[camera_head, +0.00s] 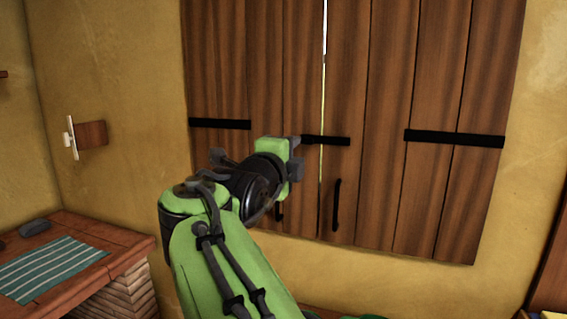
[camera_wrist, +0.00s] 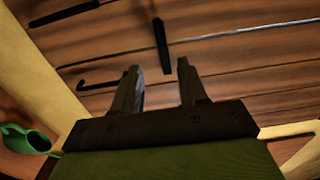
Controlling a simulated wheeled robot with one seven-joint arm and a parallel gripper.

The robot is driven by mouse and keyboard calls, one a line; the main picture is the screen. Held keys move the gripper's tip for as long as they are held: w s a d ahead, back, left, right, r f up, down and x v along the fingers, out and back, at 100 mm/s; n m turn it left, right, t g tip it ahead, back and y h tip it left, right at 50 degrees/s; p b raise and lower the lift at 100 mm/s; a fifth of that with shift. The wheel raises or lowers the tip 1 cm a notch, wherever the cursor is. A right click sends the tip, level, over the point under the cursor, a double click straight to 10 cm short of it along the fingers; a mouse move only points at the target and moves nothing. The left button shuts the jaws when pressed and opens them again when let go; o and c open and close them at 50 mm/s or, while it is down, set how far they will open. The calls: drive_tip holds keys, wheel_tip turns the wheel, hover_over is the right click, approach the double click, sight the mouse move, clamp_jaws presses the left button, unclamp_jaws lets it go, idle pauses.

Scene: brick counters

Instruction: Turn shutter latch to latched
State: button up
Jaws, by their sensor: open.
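The shutter latch (camera_head: 328,141) is a short black bar on the brown wooden shutters (camera_head: 390,70). It lies level across the narrow gap between the two leaves; its left end is partly hidden by my gripper in the head view. My gripper (camera_head: 297,158) is in front of the left leaf, just left of and below the latch. In the wrist view the fingers (camera_wrist: 160,68) are apart and empty. The latch (camera_wrist: 161,45) shows there beyond the tips, its near end lined up between them. I cannot tell the distance to it.
A black handle (camera_head: 337,205) stands upright low on the right leaf. Black straps (camera_head: 454,138) cross the outer boards. A brick counter (camera_head: 75,240) stands at left.

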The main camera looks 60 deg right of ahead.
drive_tip(key=a, duration=0.4)
drive_tip(key=shift+s+a, duration=0.2)
drive_tip(key=shift+s, duration=0.15)
drive_tip(key=shift+w, duration=0.1)
drive_tip(key=w+a+f+n+t+y, duration=0.3)
drive_tip(key=a+f+n+y, duration=0.2)
drive_tip(key=a+f+n, duration=0.3)
drive_tip(key=w+a+f+n+t+y, duration=0.3)
drive_tip(key=w+a+f+n+y, duration=0.15)
drive_tip(key=a+f+n, duration=0.4)
drive_tip(key=s+a+f+n+g+y, duration=0.3)
drive_tip(key=s+a+f+n+y, duration=0.55)
drive_tip(key=a+f+n, duration=0.65)
wheel_tip(320, 180, up, 17)
drive_tip(key=s+n+p, duration=0.1)
drive_tip(key=n+p, duration=0.2)
drive_tip(key=p, duration=1.3)
drive_tip(key=shift+s+r, duration=0.15)
drive_tip(key=shift+s, duration=0.1)
